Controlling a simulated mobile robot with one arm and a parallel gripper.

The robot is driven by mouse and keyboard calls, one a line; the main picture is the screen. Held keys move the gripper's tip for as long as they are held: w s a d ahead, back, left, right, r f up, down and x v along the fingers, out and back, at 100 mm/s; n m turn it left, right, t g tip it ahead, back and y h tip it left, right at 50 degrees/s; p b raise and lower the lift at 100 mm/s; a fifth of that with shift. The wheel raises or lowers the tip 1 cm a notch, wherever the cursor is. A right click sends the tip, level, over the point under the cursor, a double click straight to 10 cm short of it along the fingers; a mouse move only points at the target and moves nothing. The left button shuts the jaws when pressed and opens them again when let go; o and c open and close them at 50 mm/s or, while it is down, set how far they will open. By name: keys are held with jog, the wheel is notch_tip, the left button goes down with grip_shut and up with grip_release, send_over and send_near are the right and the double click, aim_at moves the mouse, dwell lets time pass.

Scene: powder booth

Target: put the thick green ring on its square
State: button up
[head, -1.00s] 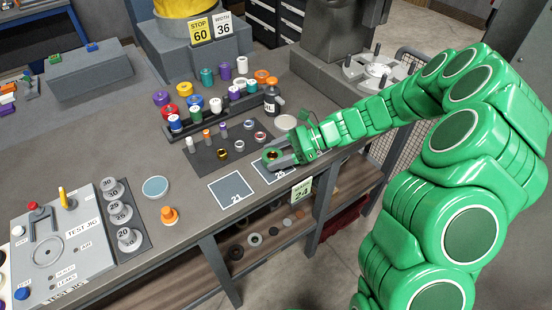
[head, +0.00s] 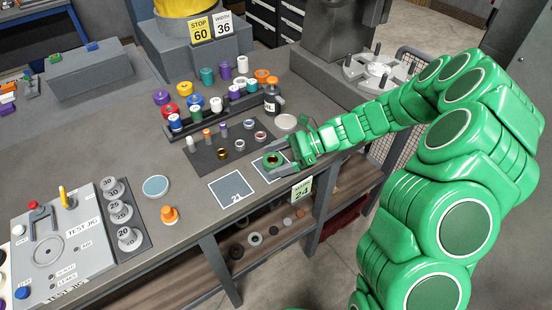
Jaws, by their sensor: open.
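My gripper is open, with one finger on the far side of the ring and one on the near side. The ring and the fingers overlap the grey, white-edged square (head: 264,171) at the table's front edge. They hide much of that square and its number. I cannot tell whether the ring rests on it. A second square (head: 231,188), marked 21, lies bare to the left.
Behind my gripper, a dark mat (head: 205,159) holds small rings and pegs. A rack (head: 215,112) of coloured spools stands behind it. A sign (head: 302,189) reading 24 hangs at the front edge. An orange knob (head: 169,215) and a test jig (head: 62,240) stand left.

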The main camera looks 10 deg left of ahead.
jog(key=shift+w+d+r, duration=0.1)
jog(key=shift+d+r, duration=0.1)
jog(key=v, duration=1.1)
jog(key=shift+w+d+r, duration=0.15)
jog(key=shift+d, duration=0.1)
